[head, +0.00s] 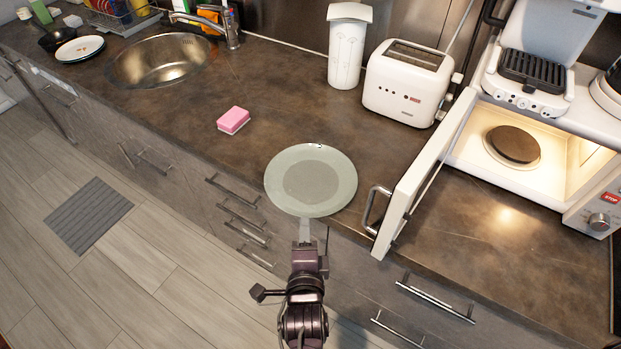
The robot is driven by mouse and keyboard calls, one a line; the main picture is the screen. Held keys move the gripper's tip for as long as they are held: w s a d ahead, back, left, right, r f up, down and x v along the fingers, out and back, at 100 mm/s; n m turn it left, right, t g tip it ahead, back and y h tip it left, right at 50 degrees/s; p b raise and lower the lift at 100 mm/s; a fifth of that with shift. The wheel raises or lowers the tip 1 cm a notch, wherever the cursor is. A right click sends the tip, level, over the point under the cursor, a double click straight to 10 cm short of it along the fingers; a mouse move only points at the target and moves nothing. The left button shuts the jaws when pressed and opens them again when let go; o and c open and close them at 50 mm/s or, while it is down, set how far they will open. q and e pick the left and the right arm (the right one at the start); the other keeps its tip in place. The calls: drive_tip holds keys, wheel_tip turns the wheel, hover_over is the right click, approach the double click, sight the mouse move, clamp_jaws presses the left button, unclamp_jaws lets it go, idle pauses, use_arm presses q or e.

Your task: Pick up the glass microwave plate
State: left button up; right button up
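The round glass microwave plate (311,180) is pale, greenish and see-through. It shows at the counter's front edge, left of the open microwave door, its near rim reaching the edge. I cannot tell whether it rests on the counter or is slightly raised. My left gripper (305,232) comes up from below, its fingers at the plate's near rim. The fingers overlap in this view, so their gap and any hold on the rim are hidden. My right gripper is out of view.
The microwave (570,170) is lit inside, its door (425,175) swung out just right of the plate. A toaster (408,85) and white canister (346,50) stand behind. A pink sponge (233,120) lies left. The counter between sponge and sink (160,60) is clear.

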sight(308, 215)
use_arm(q)
drive_tip(key=x, duration=0.3)
drive_tip(key=p+x, duration=0.1)
drive_tip(key=x, duration=0.1)
drive_tip(key=shift+w+d+f, duration=0.1)
drive_tip(key=shift+w+d, duration=0.2)
drive_tip(key=shift+d, duration=0.05)
clamp_jaws()
idle(1.0)
